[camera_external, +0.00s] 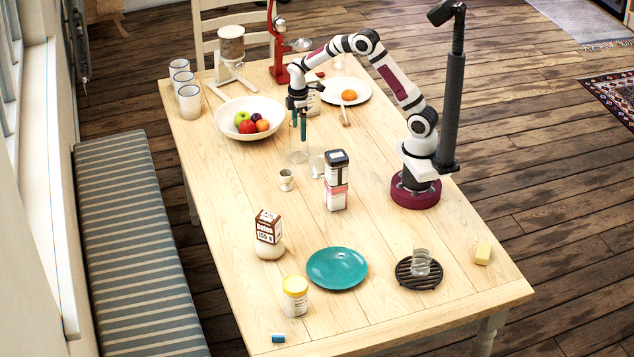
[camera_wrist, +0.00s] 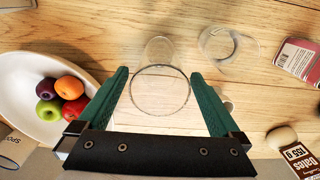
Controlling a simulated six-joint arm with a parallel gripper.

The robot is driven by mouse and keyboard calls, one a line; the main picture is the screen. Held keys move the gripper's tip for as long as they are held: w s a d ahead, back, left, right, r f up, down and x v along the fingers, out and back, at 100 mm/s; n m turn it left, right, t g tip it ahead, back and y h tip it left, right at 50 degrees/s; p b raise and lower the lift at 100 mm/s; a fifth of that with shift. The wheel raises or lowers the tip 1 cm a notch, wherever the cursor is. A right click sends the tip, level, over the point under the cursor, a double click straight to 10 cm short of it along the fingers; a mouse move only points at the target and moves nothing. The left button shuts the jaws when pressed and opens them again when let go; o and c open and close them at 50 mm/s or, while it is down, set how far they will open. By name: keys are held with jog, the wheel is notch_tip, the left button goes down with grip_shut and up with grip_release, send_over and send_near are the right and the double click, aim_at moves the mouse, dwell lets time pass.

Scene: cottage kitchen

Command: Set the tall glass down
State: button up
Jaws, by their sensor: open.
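The tall glass (camera_external: 298,154) is clear and stands upright on the wooden table, right of the fruit bowl. In the wrist view its round rim (camera_wrist: 160,91) lies between my green fingers, with its base showing beyond. My gripper (camera_external: 298,133) points down over the glass. In the wrist view my gripper (camera_wrist: 160,95) is open, with a gap visible between the rim and each finger. The glass is faint in the external view, so its exact outline is hard to tell.
A white fruit bowl (camera_external: 250,118) stands left of the glass. A plate with an orange item (camera_external: 349,96) lies behind. The table around the teal plate (camera_external: 337,268) has free room.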

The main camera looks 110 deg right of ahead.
notch_tip(320, 180, up, 8)
jog(key=a+r+m, duration=0.1)
jog(key=a+r, duration=0.3)
jog(key=a, duration=0.8)
jog(key=s+a+m+y, duration=0.1)
jog(key=s+a+m, duration=0.1)
jog(key=s+a, duration=0.6)
jog(key=s+a+m, duration=0.2)
jog(key=s+a, duration=0.7)
jog(key=a, duration=0.5)
jog(key=shift+a+f+m+y, duration=0.25)
jog(key=shift+f+m+y, duration=0.05)
jog(key=shift+f+y, duration=0.1)
jog(key=shift+s, duration=0.1)
